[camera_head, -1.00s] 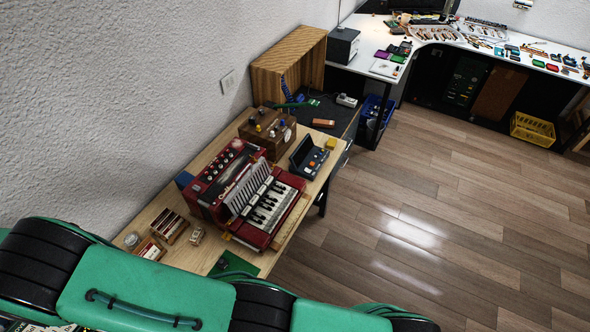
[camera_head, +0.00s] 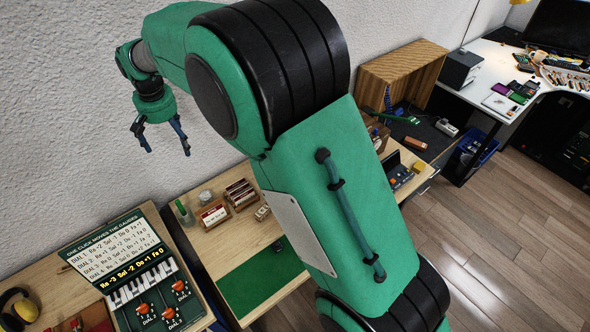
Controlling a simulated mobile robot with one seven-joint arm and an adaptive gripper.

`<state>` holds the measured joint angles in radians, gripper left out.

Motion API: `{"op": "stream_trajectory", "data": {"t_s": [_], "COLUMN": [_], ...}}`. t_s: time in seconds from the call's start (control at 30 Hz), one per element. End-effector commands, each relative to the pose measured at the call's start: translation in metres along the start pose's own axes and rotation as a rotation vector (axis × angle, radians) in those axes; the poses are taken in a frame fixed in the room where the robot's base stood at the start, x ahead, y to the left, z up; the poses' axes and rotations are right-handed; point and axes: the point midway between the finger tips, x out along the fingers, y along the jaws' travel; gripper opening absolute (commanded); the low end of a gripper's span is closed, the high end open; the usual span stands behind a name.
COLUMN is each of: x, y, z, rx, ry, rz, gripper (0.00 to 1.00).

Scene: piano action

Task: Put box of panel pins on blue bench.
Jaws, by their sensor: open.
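My gripper (camera_head: 167,150) is at the upper left with its two dark fingers spread, pointing down, and nothing between them. It shows in front of the white wall, apart from any object. Small boxes stand on the light wooden bench below and to its right. One is a small box with a white and red label (camera_head: 213,215). Behind it is an open reddish-brown box (camera_head: 240,193). I cannot read the labels, so I cannot tell which is the box of panel pins. No clearly blue bench shows; a bench with a dark top (camera_head: 425,133) stands farther back.
My green arm hides much of the wooden bench. A green mat (camera_head: 262,280) lies at its front. A dial panel with piano keys (camera_head: 128,275) stands at the lower left, beside yellow ear defenders (camera_head: 20,308). A wooden crate (camera_head: 400,78) and blue bin (camera_head: 472,150) are farther back.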

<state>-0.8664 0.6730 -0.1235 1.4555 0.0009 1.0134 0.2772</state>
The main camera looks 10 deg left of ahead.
Motion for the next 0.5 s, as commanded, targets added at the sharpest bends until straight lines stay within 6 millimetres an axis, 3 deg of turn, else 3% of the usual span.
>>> {"op": "stream_trajectory", "data": {"t_s": [0.1,0.27,0.5], "x": [-0.038,-0.081,-0.138], "y": [0.045,0.100,0.176], "z": [0.010,0.029,0.071], "rx": [0.034,0.074,0.135], "ry": [0.024,0.052,0.092], "rz": [0.000,0.003,0.011], "gripper": [0.97,0.97,0.97]}}
